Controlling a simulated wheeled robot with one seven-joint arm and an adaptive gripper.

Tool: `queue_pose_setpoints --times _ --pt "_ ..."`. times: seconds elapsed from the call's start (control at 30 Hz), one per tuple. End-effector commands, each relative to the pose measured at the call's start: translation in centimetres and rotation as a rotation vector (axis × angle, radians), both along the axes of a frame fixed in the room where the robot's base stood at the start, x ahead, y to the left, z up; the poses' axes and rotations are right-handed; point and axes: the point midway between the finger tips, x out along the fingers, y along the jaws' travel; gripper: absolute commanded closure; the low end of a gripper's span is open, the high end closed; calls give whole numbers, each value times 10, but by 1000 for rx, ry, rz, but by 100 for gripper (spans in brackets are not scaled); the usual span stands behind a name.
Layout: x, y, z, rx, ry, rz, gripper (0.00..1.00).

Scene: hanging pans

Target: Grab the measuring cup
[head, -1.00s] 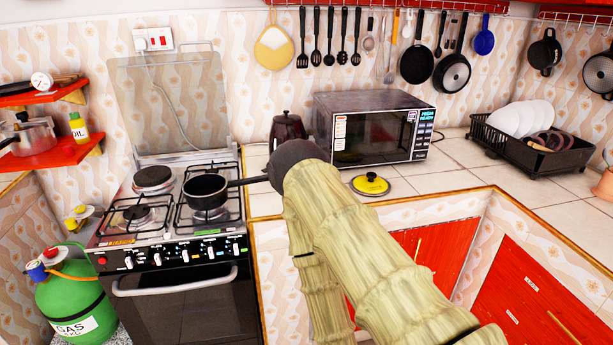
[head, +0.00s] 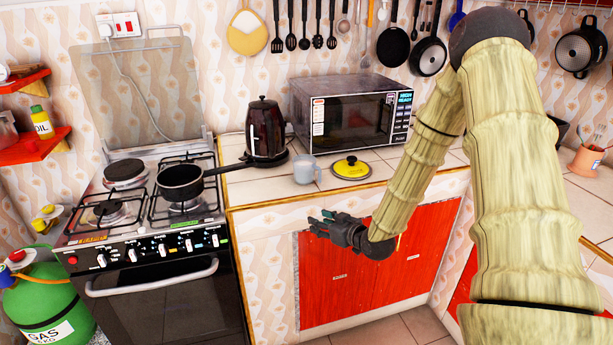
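A small pale grey cup (head: 306,170) with a handle on its right side stands upright on the tiled counter, between the black kettle and a yellow-and-black lid. It looks like the measuring cup, though no markings can be made out. My gripper (head: 315,222) is dark and points left, in front of the red cabinet door and lower in the picture than the cup. It is apart from the cup and holds nothing. Its fingers look spread, though they are small in view.
The black kettle (head: 264,130), microwave (head: 352,112) and yellow lid (head: 351,168) stand around the cup. The counter's front edge (head: 265,199) lies between gripper and cup. A pan (head: 180,182) on the stove (head: 150,225) points its handle towards the kettle. Utensils hang above.

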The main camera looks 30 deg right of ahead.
Motion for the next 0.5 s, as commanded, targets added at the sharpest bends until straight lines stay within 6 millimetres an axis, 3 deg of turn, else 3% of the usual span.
queue_pose_setpoints --times 0.1,0.2,0.33,0.5 --pt "15 -35 43 -18 -146 0 62" --pt "20 -56 70 -34 -237 2 62" --pt "23 -73 93 -51 -313 4 62" --pt "29 -80 103 -60 -346 7 62"
